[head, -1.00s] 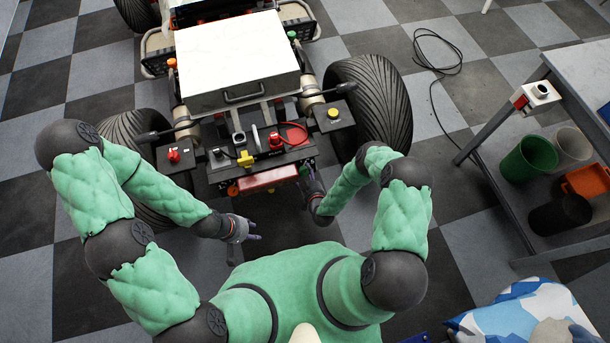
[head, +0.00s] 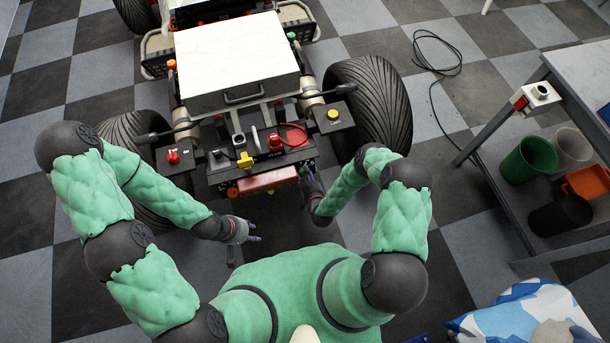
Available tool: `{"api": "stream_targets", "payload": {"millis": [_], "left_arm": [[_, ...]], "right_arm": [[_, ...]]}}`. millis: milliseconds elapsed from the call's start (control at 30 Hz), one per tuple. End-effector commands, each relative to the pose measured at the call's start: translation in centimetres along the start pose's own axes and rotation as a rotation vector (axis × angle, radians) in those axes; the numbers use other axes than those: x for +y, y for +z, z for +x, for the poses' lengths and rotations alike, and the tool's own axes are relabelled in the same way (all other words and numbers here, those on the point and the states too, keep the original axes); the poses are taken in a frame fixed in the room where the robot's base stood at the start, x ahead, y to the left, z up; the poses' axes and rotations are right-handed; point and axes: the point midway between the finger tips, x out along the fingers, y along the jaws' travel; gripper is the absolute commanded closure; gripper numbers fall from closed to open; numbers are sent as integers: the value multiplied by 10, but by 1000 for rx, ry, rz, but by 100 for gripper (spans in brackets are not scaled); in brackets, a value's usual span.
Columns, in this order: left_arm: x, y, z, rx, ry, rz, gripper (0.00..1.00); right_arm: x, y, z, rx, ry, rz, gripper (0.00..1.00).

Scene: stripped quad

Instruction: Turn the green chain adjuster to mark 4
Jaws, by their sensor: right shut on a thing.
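The stripped quad stands in front of me, its near end facing me. A small green part, which looks like the green chain adjuster (head: 303,171), shows at the right end of the red bar (head: 268,181). My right gripper (head: 307,178) is at that part and is shut on it, hiding most of it. Its mark scale is too small to read. My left gripper (head: 250,232) hangs empty below and left of the red bar, apart from the quad. Its finger opening is too small to judge.
A yellow fitting (head: 245,160), a red switch (head: 173,156) and a yellow button (head: 333,114) are on the quad's near end. A grey workbench (head: 570,75) stands at the right.

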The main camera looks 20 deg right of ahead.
Motion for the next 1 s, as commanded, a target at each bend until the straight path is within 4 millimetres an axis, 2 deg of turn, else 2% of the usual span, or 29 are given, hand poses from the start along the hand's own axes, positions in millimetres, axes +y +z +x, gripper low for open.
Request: {"api": "stream_targets", "payload": {"millis": [167, 200, 267, 667, 767, 1000], "left_arm": [[0, 0, 0, 0, 0, 0, 60], [0, 0, 0, 0, 0, 0, 60], [0, 0, 0, 0, 0, 0, 60], [0, 0, 0, 0, 0, 0, 60], [0, 0, 0, 0, 0, 0, 60], [0, 0, 0, 0, 0, 0, 60]], "right_arm": [[0, -2, 1, 6, -3, -3, 92], [0, -2, 1, 6, -3, -3, 51], [0, -2, 1, 6, -2, -3, 36], [0, -1, -3, 2, -1, -2, 36], [0, 0, -13, 0, -1, -2, 36], [1, 0, -58, 0, 0, 0, 36]]}}
